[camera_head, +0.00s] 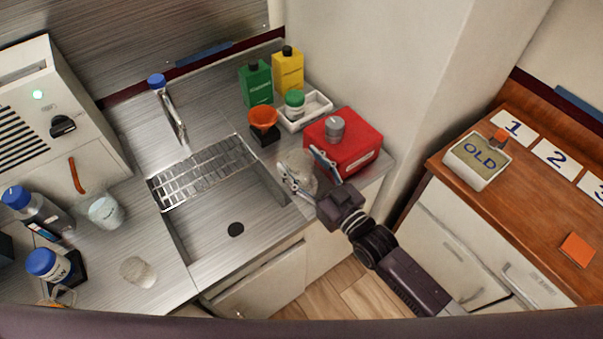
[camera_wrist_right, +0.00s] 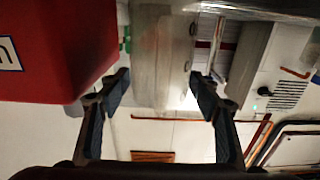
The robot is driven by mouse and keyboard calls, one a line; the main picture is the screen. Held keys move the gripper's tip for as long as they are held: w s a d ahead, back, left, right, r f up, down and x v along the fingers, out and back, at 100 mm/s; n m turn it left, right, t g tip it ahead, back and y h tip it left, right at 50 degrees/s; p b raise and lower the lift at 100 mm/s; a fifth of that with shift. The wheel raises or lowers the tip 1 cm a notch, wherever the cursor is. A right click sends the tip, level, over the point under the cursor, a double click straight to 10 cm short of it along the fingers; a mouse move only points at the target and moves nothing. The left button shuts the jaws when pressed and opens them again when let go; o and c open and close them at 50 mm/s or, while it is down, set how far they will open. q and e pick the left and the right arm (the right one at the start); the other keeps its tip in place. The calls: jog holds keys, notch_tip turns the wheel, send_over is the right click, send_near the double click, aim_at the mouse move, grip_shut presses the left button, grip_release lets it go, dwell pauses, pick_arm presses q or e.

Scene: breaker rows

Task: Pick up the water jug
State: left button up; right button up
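A clear, pale jug (camera_head: 298,160), which appears to be the water jug, stands at the right end of the steel counter beside the red box. My right gripper (camera_head: 302,170) is open at the jug, with one finger on either side. In the right wrist view the jug (camera_wrist_right: 163,50) fills the upper middle, between and just beyond the spread fingers of the gripper (camera_wrist_right: 160,86). I cannot tell whether either finger touches it. The fingers hide part of the jug in the head view. My left gripper is not in view.
The red box (camera_head: 354,158) with a grey knob stands close right of the jug and shows in the wrist view (camera_wrist_right: 50,45). An orange funnel (camera_head: 263,119) and white tray (camera_head: 315,108) stand behind. The sink (camera_head: 215,215) lies left; a wooden counter (camera_head: 530,210) is at right.

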jog(key=c, duration=0.9)
jog(key=shift+r, duration=0.1)
